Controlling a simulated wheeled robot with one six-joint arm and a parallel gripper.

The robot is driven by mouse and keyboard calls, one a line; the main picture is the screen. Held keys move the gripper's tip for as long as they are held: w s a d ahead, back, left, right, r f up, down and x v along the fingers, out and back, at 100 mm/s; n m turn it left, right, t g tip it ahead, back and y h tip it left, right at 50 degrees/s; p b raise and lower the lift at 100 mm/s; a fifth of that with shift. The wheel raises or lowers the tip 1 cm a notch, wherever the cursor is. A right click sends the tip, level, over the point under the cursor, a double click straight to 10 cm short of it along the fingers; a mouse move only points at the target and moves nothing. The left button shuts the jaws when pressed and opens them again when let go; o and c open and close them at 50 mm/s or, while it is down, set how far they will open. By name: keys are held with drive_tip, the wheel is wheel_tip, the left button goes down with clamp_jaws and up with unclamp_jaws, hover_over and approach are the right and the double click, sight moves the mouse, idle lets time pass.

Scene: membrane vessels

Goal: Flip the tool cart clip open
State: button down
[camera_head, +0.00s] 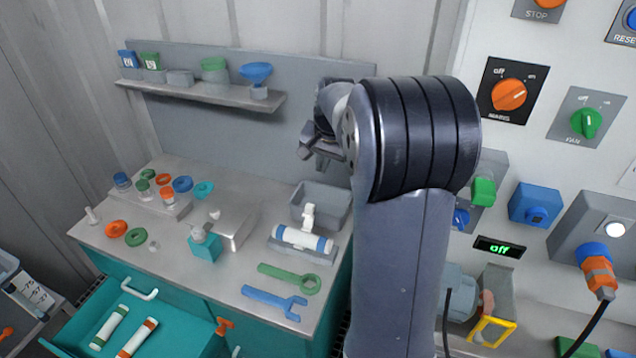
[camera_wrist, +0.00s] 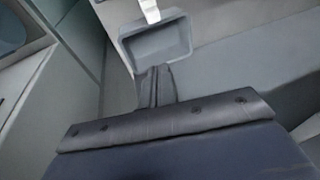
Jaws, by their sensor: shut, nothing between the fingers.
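A white clip (camera_head: 309,216) stands upright at the middle of a white cylinder with blue bands (camera_head: 302,238). The cylinder lies in a grey holder (camera_head: 300,250) on the cart top, in front of a grey bin (camera_head: 335,205). Whether the clip is fastened is too small to tell. My gripper (camera_head: 306,152) is in the air above and behind the clip, apart from it. In the wrist view its fingers (camera_wrist: 155,86) are together and empty, with the bin (camera_wrist: 157,45) beyond them. A white strip (camera_wrist: 150,10) shows at the bin's edge, perhaps the clip.
A shelf (camera_head: 200,91) with small containers is on the back wall. A green wrench (camera_head: 290,279) and a blue wrench (camera_head: 273,302) lie in front of the holder. An open teal drawer (camera_head: 170,338) holds two tubes. A control panel (camera_head: 548,150) stands at right.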

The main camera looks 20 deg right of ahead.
wheel_tip(320, 180, up, 2)
drive_tip(key=g+h+b, duration=0.1)
drive_tip(key=h, duration=0.2)
hover_over(307, 208)
drive_tip(key=f, duration=1.1)
drive_tip(key=shift+w+a, duration=0.1)
drive_tip(key=shift+a, duration=0.1)
drive_tip(key=shift+d+f, duration=0.15)
drive_tip(key=shift+f, duration=0.55)
